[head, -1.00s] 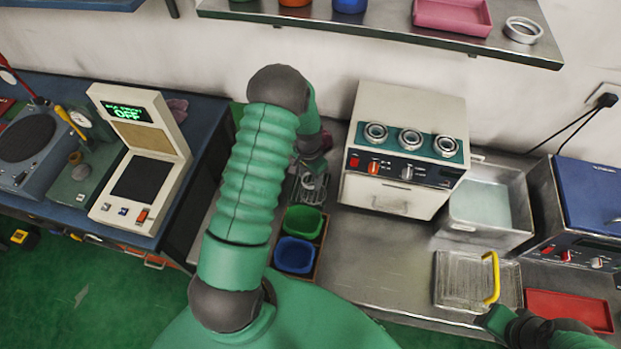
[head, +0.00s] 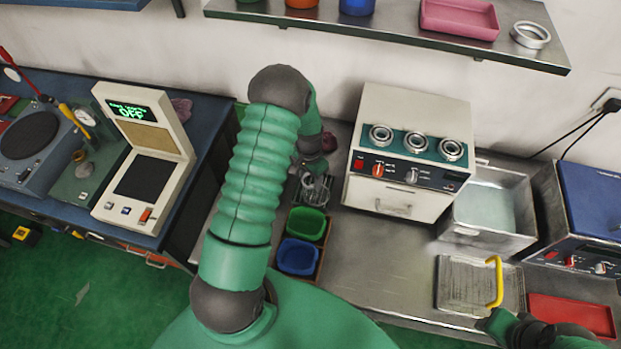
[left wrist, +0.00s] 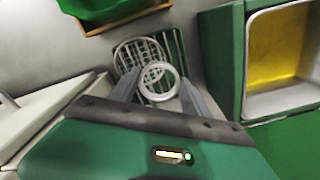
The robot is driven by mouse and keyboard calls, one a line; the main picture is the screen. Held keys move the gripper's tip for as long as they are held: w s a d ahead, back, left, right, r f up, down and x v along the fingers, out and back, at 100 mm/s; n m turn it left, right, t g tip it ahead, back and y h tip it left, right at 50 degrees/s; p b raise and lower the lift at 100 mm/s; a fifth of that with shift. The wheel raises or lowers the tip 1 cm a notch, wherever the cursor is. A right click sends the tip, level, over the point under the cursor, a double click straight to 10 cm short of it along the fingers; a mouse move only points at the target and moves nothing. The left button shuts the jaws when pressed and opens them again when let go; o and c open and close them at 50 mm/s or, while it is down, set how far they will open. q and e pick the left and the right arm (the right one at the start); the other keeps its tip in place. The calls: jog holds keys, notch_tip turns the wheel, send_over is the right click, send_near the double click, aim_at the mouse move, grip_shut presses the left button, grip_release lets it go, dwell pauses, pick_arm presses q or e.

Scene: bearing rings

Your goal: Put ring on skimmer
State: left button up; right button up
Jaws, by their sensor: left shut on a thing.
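My left gripper (left wrist: 158,92) is shut on a silver ring (left wrist: 158,67), held between its two fingertips. A round wire-mesh skimmer (left wrist: 128,52) lies just beyond the ring, over a green wire rack (left wrist: 181,46). The ring overlaps the near part of the mesh in the left wrist view; I cannot tell whether they touch. In the head view the left gripper (head: 314,182) is small and partly hidden by my arm, above the bench behind the bins. My right gripper (head: 490,320) is at the lower right, beside a yellow handle (head: 498,282); its fingers are unclear.
A green bin (head: 307,222) and a blue bin (head: 298,257) stand in front of the left gripper. A cream machine (head: 385,150) with several rings on top stands to its right. A wire tray (head: 450,285) lies farther right. Bare bench lies between (head: 380,260).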

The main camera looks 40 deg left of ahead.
aim_at(316, 194)
pick_arm(q)
jog(key=shift+s+d+f+g, duration=0.3)
jog(key=shift+s+f, duration=0.3)
pick_arm(e)
jog(key=shift+w+f, duration=0.1)
jog(key=shift+f, duration=0.1)
pick_arm(q)
jog(key=shift+w+a+f, duration=0.15)
jog(key=shift+w, duration=0.35)
pick_arm(e)
jog(key=shift+w+a, duration=0.35)
pick_arm(q)
jog(key=shift+s, duration=0.1)
pick_arm(e)
jog(key=shift+s, duration=0.1)
pick_arm(q)
jog(key=shift+d, duration=0.5)
pick_arm(e)
jog(key=shift+d, duration=0.25)
pick_arm(q)
jog(key=shift+d+f, duration=0.1)
pick_arm(e)
jog(key=shift+a, duration=0.15)
pick_arm(q)
jog(key=shift+d+f, duration=0.4)
jog(key=shift+d, duration=0.45)
pick_arm(e)
jog(key=shift+f, duration=0.2)
